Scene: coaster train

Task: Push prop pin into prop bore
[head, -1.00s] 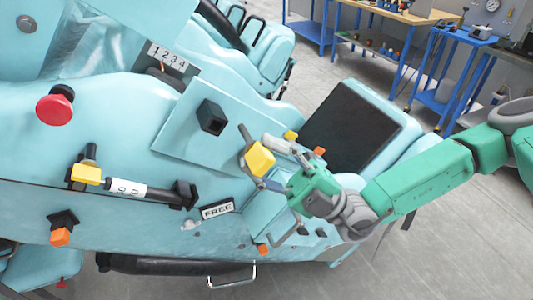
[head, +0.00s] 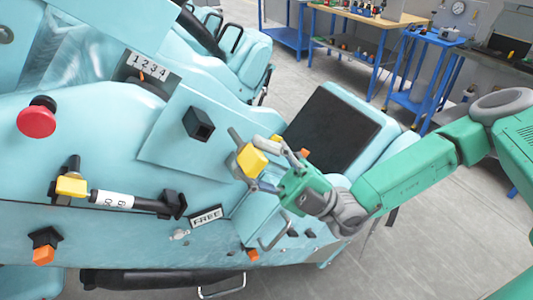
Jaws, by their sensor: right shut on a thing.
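My right gripper (head: 276,172) is shut on a yellow block, which I take to be the prop pin (head: 252,160). A grey rod end shows at the block's upper left. The pin is held in front of the light-blue panel, right of and below a black square socket (head: 198,124) with a dark opening, which looks like the prop bore. Pin and socket are apart in the picture; the depth between them is hard to judge. The gripper's fingers partly cover the block. My left gripper is not in view.
A red knob (head: 37,118), a yellow-handled black latch (head: 71,186), a bar with a white label (head: 112,200) and a FREE plate (head: 207,216) are on the light-blue body. A dark-padded seat (head: 333,127) is behind my right gripper. Workbenches (head: 372,25) stand far back.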

